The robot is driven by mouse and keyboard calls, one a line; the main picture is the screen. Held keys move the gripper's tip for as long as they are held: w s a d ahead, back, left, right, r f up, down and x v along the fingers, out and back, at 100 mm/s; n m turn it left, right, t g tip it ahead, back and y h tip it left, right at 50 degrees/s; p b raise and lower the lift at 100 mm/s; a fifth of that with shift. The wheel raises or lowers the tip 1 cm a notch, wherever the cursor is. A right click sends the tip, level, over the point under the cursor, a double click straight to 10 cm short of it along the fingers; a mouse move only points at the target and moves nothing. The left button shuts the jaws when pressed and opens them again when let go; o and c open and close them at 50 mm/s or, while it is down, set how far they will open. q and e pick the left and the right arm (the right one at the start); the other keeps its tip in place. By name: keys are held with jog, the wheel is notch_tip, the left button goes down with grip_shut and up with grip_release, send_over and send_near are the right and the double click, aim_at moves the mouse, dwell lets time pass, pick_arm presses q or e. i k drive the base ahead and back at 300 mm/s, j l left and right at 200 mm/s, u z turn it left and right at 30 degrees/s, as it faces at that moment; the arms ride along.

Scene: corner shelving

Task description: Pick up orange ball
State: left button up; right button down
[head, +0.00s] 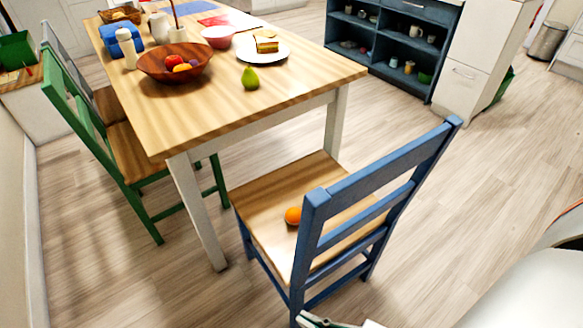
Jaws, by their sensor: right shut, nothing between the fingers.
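An orange ball (293,216) lies on the wooden seat of a blue chair (335,190), close to the chair's backrest. A blue back post partly borders it on its right. My right gripper (335,322) shows only as a small part at the bottom edge, below the chair and apart from the ball. It is shut and empty. My left gripper is not in view.
A wooden table (215,105) stands behind the chair. It bears a brown fruit bowl (150,66), a green pear (251,78) and a white plate (279,52). A green chair (90,115) stands at left. Open floor (470,170) lies to the right.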

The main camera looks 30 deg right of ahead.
aim_at(293, 216)
jog(key=i+l+z, duration=0.1)
jog(key=z, duration=0.3)
jog(key=i+z, duration=0.3)
jog(key=z, duration=0.15)
